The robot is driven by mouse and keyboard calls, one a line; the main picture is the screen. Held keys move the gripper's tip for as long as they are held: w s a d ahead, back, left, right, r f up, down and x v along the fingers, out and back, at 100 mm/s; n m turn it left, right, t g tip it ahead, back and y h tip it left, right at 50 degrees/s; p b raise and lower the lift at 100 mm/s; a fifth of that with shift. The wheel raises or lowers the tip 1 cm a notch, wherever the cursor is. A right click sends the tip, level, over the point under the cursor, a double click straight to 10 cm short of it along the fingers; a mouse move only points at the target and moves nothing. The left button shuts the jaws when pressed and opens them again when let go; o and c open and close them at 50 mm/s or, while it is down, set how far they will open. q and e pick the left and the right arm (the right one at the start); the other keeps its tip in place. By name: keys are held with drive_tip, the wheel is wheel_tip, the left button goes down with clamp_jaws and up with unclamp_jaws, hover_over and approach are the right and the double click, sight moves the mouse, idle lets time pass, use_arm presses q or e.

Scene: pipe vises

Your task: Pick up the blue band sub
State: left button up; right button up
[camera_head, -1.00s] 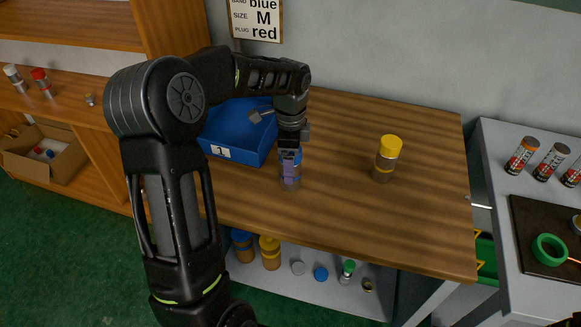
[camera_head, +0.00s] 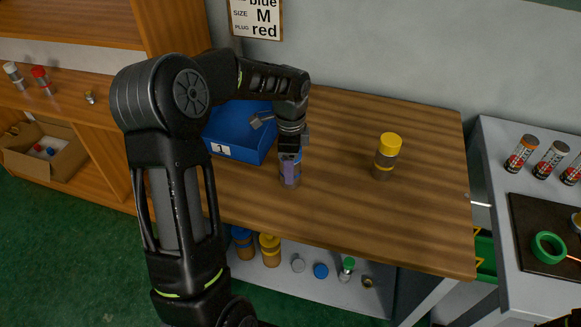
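A small cylinder with a blue-purple band (camera_head: 290,174) stands upright on the wooden table, just right of the blue bin. My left gripper (camera_head: 289,155) points down at its top, at or touching it. The fingers overlap the cylinder's upper part, and I cannot tell whether they are closed on it. The cylinder's top is hidden by the gripper. My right gripper is not in view.
A blue bin (camera_head: 238,138) labelled 1 sits left of the cylinder. A yellow-capped jar (camera_head: 387,157) stands on the right of the table (camera_head: 340,215). Several jars and caps lie on the shelf below. A sign reading blue, M, red hangs behind.

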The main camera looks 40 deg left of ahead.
use_arm(q)
clamp_jaws()
idle(0.4)
